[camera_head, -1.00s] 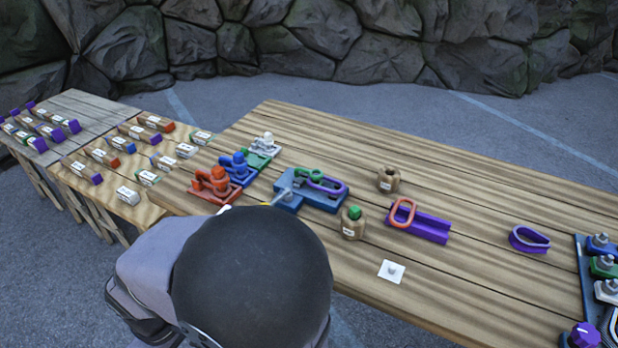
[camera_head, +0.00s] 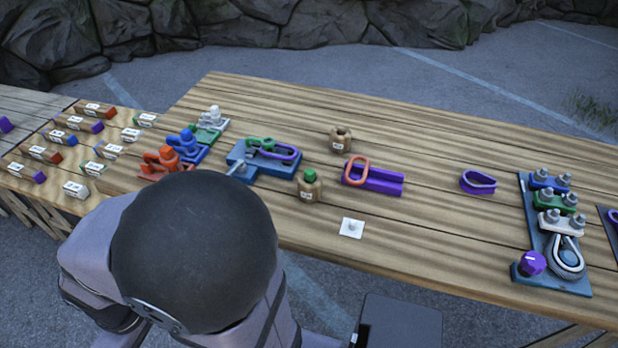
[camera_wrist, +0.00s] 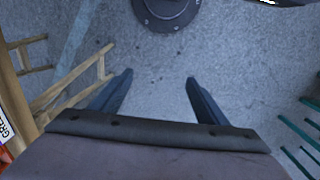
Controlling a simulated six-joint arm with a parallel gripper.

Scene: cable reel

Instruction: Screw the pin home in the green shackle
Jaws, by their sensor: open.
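The green shackle (camera_head: 259,143) sits on a blue fixture (camera_head: 254,172) at the left middle of the table, against a purple ring (camera_head: 288,154). A grey rod (camera_head: 237,168) lies at the fixture's left side. A brown holder (camera_head: 310,191) in front has a green top (camera_head: 310,176), possibly the pin's head; I cannot tell whether a pin stands inside. My gripper (camera_wrist: 159,77) is open in the wrist view, with nothing between its fingers and only grey floor beyond them. In the head view my arm hides it. It is apart from the shackle.
A second brown holder (camera_head: 340,140), an orange link (camera_head: 357,170) by a purple channel (camera_head: 385,180), and a white card (camera_head: 351,228) stand nearby. Red, blue and white clamps stand left. A blue board (camera_head: 545,270) with clamps stands right. Bare planks lie at the front right.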

